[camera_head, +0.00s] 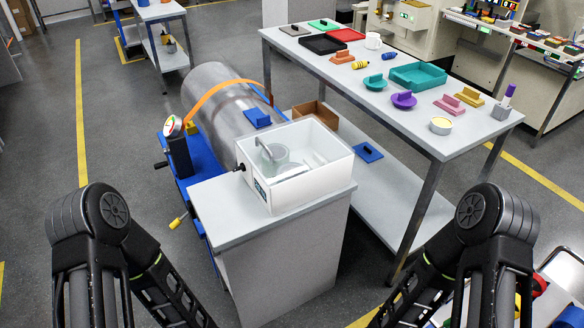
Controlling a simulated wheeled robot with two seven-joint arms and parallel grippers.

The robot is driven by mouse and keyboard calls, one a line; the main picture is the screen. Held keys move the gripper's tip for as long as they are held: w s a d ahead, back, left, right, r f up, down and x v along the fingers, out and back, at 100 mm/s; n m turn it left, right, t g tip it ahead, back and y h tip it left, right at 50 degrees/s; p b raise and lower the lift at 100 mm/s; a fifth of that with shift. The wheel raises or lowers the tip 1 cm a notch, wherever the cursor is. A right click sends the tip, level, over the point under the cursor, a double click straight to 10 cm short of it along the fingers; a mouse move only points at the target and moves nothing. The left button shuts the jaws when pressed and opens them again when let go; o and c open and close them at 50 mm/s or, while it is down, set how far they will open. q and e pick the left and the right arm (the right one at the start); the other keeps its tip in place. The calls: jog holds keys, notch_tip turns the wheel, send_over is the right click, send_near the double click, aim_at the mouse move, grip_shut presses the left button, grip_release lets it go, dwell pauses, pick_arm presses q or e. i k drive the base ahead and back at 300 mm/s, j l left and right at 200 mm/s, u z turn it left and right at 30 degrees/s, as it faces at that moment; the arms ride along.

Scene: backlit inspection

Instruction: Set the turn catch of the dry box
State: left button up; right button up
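The dry box (318,187) appears to be the white box with a clear top on the grey cabinet in the middle. A round grey shape and a pale bar show inside it. A small black knob (240,167) sticks out from its left side; it may be the turn catch, but its setting is too small to tell. A small dark label or panel (261,189) is on the front left corner. My two arms come in at the lower left and lower right, apart from the box. Neither gripper is in view.
The grey cabinet top (222,222) has bare room left of the box. Behind stand a large metal cylinder (215,95) with an orange strap and a dial gauge (173,126). A long table (440,140) with several coloured parts stands at the right.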

aim_at(242, 167)
jog(key=i+j, duration=0.35)
jog(key=j, duration=0.3)
jog(key=i+j+z, duration=0.1)
jog(key=i+j, duration=0.25)
jog(key=j, duration=0.25)
